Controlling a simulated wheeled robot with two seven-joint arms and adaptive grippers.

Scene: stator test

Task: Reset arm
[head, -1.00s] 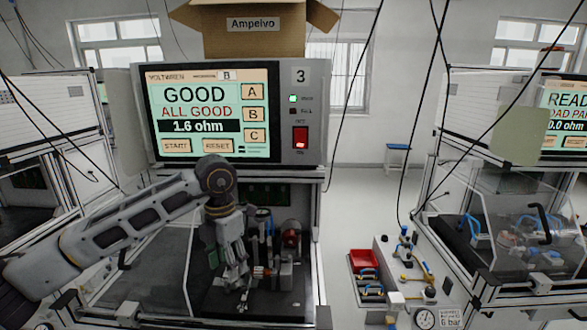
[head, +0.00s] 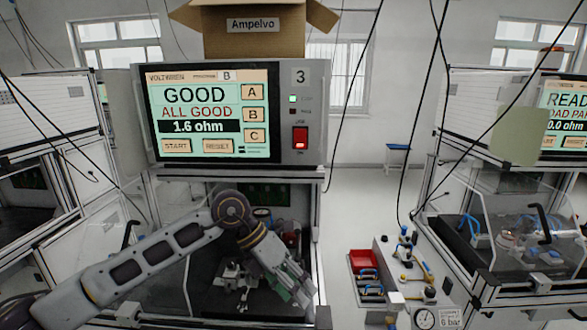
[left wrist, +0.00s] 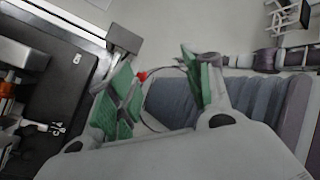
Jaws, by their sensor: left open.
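My left arm comes in from the left in the head view. Its gripper (head: 298,290) points down and to the right, at the front right of the test station's bay. In the left wrist view the gripper (left wrist: 160,85) shows its two green-padded fingers spread apart with nothing held between them. The tester (head: 318,130) above the bay reads "GOOD", "ALL GOOD" and "1.6 ohm". The fixture (head: 232,272) inside the bay is partly hidden behind my arm. My right gripper is not in view.
A cardboard box (head: 253,40) stands on the tester. To the right are a red bin (head: 363,260), a bench (head: 405,268) with hand tools and a pressure gauge (head: 425,318). Another station (head: 490,225) stands at the far right. Dark cables hang down in front.

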